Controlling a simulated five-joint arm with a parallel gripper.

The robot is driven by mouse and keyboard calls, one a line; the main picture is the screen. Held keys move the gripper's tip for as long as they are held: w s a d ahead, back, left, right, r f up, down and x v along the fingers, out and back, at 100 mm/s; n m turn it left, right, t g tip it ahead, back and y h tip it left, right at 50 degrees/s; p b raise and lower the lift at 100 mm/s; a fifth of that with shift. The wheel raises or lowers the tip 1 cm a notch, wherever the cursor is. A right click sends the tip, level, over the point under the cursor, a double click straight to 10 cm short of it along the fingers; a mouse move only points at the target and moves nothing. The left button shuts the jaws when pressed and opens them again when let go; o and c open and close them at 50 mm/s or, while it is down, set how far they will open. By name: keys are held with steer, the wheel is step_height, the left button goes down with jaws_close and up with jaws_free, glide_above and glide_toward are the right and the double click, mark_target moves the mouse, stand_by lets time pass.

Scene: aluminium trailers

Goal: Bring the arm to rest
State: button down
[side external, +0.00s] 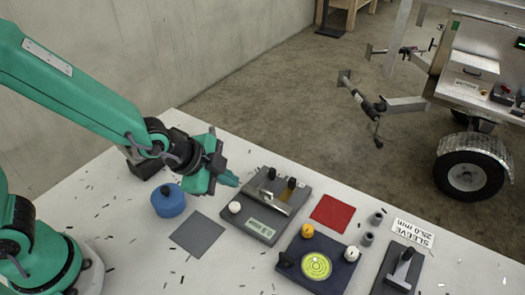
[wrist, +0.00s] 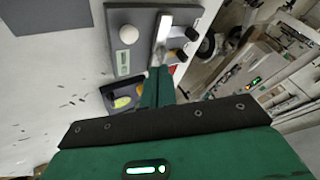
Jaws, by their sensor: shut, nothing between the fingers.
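My green arm reaches in from the left in the side external view. My gripper (side external: 230,180) hangs above the white table, left of the grey device with a display (side external: 247,224). The green fingers are shut together with nothing between them. In the wrist view my gripper (wrist: 157,82) points toward the same grey device (wrist: 117,45), which has a white knob, a metal bar and black knobs. The fingers cover part of the scene there. I cannot tell from the wrist view how high they are above the device.
A blue round pot (side external: 168,202), grey square (side external: 198,236), red square (side external: 332,213), dark box with a yellow-green dial (side external: 345,258), small grey cylinders and a "SLEEVE 25.0 mm" label (side external: 412,233) share the table. Dark chips lie scattered. A trailer (side external: 470,80) stands beyond.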

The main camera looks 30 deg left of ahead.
steer(key=shift+a+r, duration=0.1)
steer(key=s+a+r+n+y, duration=0.1)
steer(key=s+a+r+n, duration=0.5)
steer(key=a, duration=0.3)
steer(key=s+a+r+n+g+y, duration=0.1)
steer(key=s+a+r+n+y, duration=0.1)
steer(key=s+a+r+n, duration=0.4)
steer(key=a+r+n, duration=0.1)
steer(key=a, duration=0.2)
steer(key=shift+s+a+r+n, duration=0.15)
steer(key=shift+s+r+n, duration=0.1)
steer(key=shift+r+n, duration=0.15)
stand_by(0.4)
